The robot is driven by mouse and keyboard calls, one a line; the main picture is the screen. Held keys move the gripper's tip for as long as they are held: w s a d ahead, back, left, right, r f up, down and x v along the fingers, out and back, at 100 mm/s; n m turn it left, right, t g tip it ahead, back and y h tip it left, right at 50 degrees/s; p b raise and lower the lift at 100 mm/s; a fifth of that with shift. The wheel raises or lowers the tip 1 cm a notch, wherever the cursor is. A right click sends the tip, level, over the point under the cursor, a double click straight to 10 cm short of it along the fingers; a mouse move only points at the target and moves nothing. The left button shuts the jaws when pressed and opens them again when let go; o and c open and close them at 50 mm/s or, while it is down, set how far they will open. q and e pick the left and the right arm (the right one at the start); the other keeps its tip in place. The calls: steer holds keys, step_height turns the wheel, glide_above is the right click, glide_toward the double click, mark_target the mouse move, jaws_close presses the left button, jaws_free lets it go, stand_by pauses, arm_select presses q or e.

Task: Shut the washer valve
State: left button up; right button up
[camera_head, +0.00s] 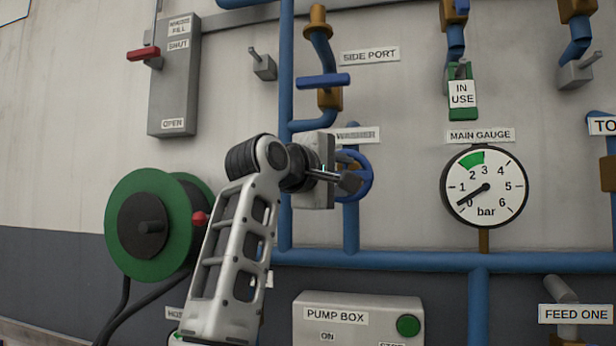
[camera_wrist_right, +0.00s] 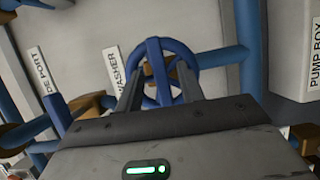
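The washer valve has a blue handwheel (camera_head: 366,178) on a blue pipe, under a "WASHER" label (camera_head: 358,134) that my gripper partly hides. My right gripper (camera_head: 345,180) is at the wheel's left side in the head view. In the right wrist view, the blue wheel (camera_wrist_right: 158,48) stands upright ahead, with its spokes showing. The two fingers of my right gripper (camera_wrist_right: 160,80) are spread apart with the wheel's middle between their tips. I cannot tell whether they touch it. My left gripper is in neither view.
A side port valve with a blue lever (camera_head: 323,81) sits just above. The main gauge (camera_head: 485,187) reads about 0. A green hose reel (camera_head: 150,225) is at left, a pump box (camera_head: 358,318) below. A blue pipe (camera_head: 420,260) runs below the wheel.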

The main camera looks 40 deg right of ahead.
steer(key=b+v, duration=0.2)
steer(key=v, duration=1)
steer(key=shift+a+b, duration=0.35)
steer(key=shift+b, duration=0.05)
